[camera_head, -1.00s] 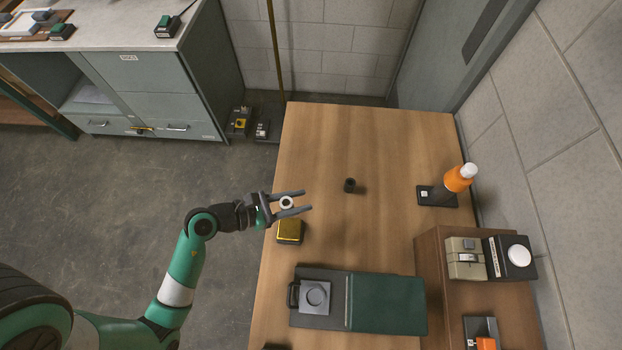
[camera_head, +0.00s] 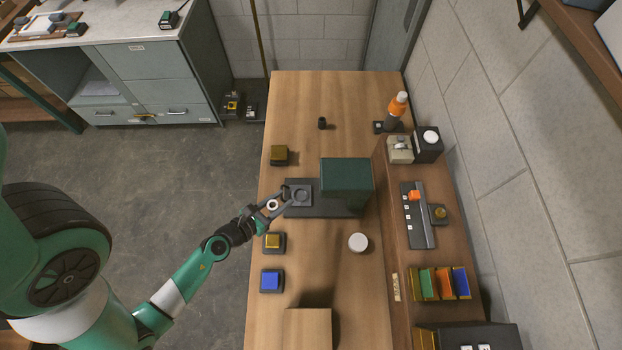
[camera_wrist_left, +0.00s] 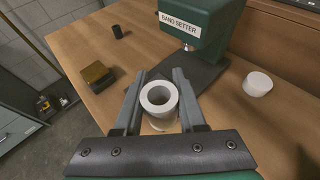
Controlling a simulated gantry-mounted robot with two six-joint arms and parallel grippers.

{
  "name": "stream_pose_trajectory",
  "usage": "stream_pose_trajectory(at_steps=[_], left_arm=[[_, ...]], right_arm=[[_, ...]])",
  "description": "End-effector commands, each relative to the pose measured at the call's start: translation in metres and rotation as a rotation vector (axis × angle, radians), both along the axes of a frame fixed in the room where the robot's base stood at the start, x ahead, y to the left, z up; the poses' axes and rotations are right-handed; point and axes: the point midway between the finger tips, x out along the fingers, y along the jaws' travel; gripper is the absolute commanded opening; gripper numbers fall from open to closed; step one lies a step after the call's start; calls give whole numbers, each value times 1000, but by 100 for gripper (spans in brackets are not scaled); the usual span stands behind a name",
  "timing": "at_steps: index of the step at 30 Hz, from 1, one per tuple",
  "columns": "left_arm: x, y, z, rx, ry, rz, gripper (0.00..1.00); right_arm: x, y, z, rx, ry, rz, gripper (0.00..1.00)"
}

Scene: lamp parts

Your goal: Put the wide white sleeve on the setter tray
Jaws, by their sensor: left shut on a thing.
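The wide white sleeve (camera_head: 272,205) is a short ring with an open hole, held between the fingers of my left gripper (camera_head: 283,198). In the left wrist view the sleeve (camera_wrist_left: 149,94) sits upright between both fingers (camera_wrist_left: 160,75). The setter tray (camera_head: 301,195) is a grey square plate with a round mark, on the dark base of the green band setter (camera_head: 346,176). My left fingertips are just at the tray's left side in the head view, and the sleeve is left of the tray. The sleeve's height above the table is hard to tell. My right gripper is not in view.
A gold block (camera_head: 279,155) and a yellow-topped block (camera_head: 273,242) stand near the table's left edge, with a blue block (camera_head: 271,280) below. A white round piece (camera_head: 358,242) and a small black cylinder (camera_head: 322,123) stand apart. A shelf unit (camera_head: 388,215) lines the right.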

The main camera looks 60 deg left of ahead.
Motion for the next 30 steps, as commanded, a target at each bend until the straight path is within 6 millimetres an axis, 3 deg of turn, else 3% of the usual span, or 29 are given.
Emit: stream_pose_trajectory(at_steps=[10,17,20,26,28,30], left_arm=[[-22,-7,15,0,-1,29,0],[-19,-5,15,3,-3,31,0],[-6,3,9,4,-4,28,0],[43,30,-17,5,-5,29,0],[61,41,-28,5,-5,31,0],[71,47,-54,3,-4,31,0]], right_arm=[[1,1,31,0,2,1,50],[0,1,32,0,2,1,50],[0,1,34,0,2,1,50],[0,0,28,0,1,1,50],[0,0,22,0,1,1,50],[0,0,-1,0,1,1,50]])
